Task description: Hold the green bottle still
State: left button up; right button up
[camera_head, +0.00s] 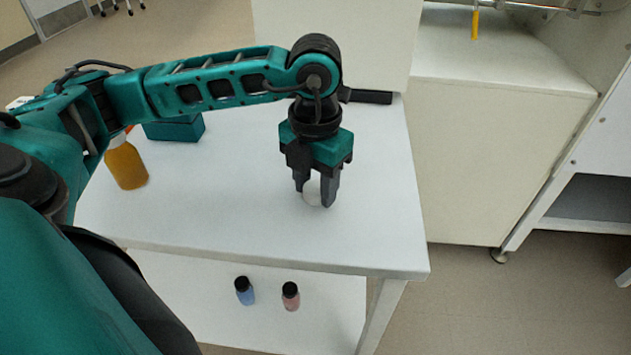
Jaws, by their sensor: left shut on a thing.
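My left gripper (315,192) points down over the white table and is shut on a small pale, whitish object (311,193). The fingers hide much of this object, so I cannot tell what it is. It appears to be at the table surface. I see no clearly green bottle in this view. My right gripper is not in view.
An amber bottle (126,166) and a teal box (176,130) stand on the left of the white table (240,225). A blue bottle (245,292) and a pink bottle (290,297) with black caps stand on the lower shelf. White cabinets (490,150) are at right.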

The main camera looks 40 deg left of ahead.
aim_at(316, 188)
pick_arm(q)
jog(key=shift+f, duration=0.1)
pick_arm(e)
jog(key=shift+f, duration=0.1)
pick_arm(q)
jog(key=shift+f, duration=0.15)
jog(key=o, duration=1.2)
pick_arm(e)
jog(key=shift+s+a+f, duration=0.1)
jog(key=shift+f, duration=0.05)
pick_arm(q)
jog(key=shift+r, duration=0.65)
jog(key=shift+r+p, duration=1.05)
jog(key=shift+r, duration=4.6)
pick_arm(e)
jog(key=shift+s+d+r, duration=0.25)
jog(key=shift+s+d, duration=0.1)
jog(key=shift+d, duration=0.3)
pick_arm(q)
jog(key=shift+r, duration=0.1)
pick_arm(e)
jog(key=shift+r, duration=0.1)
